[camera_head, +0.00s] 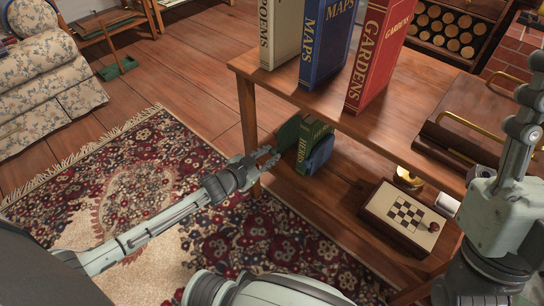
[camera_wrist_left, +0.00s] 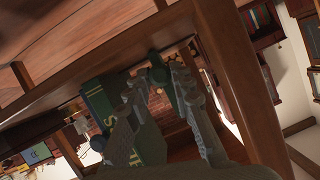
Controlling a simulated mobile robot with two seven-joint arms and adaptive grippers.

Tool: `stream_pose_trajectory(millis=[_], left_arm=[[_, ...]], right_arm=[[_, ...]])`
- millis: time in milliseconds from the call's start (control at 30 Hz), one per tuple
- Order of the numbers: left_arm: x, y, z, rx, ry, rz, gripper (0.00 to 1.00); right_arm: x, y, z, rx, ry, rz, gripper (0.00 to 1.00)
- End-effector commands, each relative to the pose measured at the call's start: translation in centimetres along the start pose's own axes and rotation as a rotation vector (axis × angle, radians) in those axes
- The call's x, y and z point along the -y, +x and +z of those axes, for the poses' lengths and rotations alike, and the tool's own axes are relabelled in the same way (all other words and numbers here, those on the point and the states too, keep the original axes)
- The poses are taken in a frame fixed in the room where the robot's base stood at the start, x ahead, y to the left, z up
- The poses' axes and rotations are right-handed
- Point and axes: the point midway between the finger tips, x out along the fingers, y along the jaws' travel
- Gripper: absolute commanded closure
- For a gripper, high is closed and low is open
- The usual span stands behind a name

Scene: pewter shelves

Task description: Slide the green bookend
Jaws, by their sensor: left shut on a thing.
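The green bookend (camera_head: 288,133) stands upright on the lower shelf, at the left end of a short row of books. My left gripper (camera_head: 268,158) reaches in from the left, under the upper board, and is shut on the bookend near its edge. In the left wrist view, the fingers (camera_wrist_left: 160,80) have a dark green piece of the bookend (camera_wrist_left: 166,88) between them. The fingers partly hide it. A green book with yellow letters (camera_head: 312,138) and a blue book (camera_head: 320,155) are beside the bookend. My right arm shows at the right, its gripper out of view.
The upper shelf (camera_head: 410,120) overhangs the books and carries large grey, blue and red volumes. A table leg (camera_head: 247,115) stands close to my left gripper.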

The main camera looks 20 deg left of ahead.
Motion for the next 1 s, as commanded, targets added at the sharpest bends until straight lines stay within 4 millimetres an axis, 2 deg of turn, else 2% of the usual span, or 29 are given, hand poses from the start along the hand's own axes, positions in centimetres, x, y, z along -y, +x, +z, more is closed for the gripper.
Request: stream_pose_trajectory(millis=[33, 67, 200, 233, 500, 633, 1000], left_arm=[[0.2, 0.0, 0.1, 0.002, 0.001, -0.003, 1.00], [0.2, 0.0, 0.1, 0.002, 0.001, -0.003, 0.75], [0.1, 0.0, 0.0, 0.001, 0.001, -0.002, 0.58], [0.1, 0.0, 0.0, 0.001, 0.001, -0.002, 0.56], [0.0, -0.1, 0.0, 0.000, 0.000, 0.000, 0.56], [0.0, -1.1, 0.2, 0.002, 0.000, 0.000, 0.56], [-0.1, -8.6, 0.1, 0.003, -0.001, 0.001, 0.56]], right_arm=[[0.0, 0.0, 0.0, -0.001, 0.000, 0.000, 0.60], [0.0, 0.0, 0.0, -0.001, 0.000, 0.000, 0.60], [0.0, 0.0, 0.0, -0.002, 0.000, 0.000, 0.60], [0.0, 0.0, 0.0, -0.002, 0.000, 0.000, 0.60], [0.0, 0.1, -0.1, -0.005, -0.001, -0.001, 0.60], [0.0, 0.1, -0.1, -0.005, -0.001, -0.001, 0.60], [0.0, 0.1, -0.1, -0.004, -0.001, -0.001, 0.60]])
